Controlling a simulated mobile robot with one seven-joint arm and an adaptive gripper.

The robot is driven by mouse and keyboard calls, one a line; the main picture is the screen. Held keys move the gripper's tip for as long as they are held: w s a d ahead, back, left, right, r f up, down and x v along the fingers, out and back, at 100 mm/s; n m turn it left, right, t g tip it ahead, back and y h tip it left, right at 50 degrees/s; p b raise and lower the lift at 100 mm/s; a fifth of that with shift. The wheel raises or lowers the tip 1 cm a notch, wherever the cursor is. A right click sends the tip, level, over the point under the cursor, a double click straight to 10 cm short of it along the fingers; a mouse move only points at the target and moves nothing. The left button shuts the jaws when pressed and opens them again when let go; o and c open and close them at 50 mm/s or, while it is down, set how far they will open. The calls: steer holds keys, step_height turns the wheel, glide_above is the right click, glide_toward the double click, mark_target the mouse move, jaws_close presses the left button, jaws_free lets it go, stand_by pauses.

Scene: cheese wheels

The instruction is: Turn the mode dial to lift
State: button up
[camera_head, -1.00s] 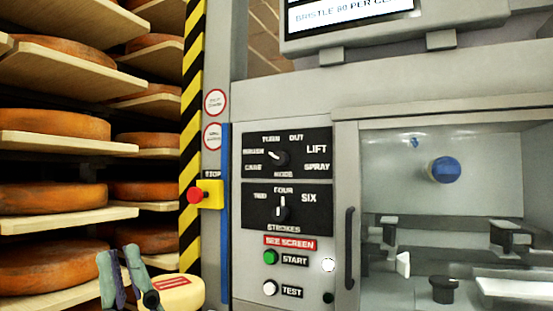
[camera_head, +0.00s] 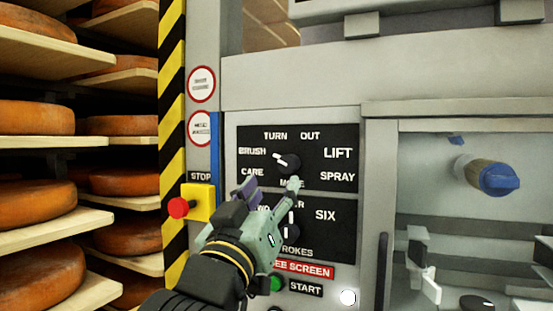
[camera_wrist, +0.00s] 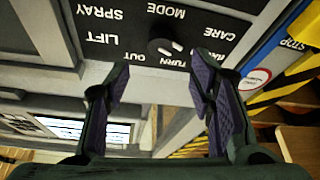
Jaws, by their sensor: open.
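The mode dial (camera_head: 287,163) is a round black knob with a white mark on the upper black panel (camera_head: 318,190). Its mark points up and left, toward BRUSH; the LIFT label (camera_head: 338,153) is at the panel's upper right. The dial also shows upside down in the wrist view (camera_wrist: 166,38), beyond the fingers. My gripper (camera_head: 271,187) is open and empty, its fingertips just below the dial in the head view. The dial shows between the open fingers (camera_wrist: 155,75) in the wrist view, apparently untouched. My gripper partly covers the MODE label and the strokes panel.
The strokes dial (camera_head: 291,230) is just below, close to my gripper. A red stop button (camera_head: 178,208) on a yellow box is at the left. The green start button (camera_head: 277,284) is below. Shelves of cheese wheels (camera_head: 38,206) stand left; a glazed cabinet (camera_head: 440,150) is right.

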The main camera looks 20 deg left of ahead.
mark_target(286, 165)
steer(key=p+x, duration=0.2)
steer(key=x, duration=0.5)
steer(key=shift+w+r+p, duration=0.2)
steer(key=shift+w+p, duration=0.05)
steer(key=shift+p, duration=0.1)
steer(key=shift+w+r, duration=0.1)
steer(key=shift+w, duration=0.45)
steer(key=shift+c, duration=0.4)
steer(key=c, duration=1.1)
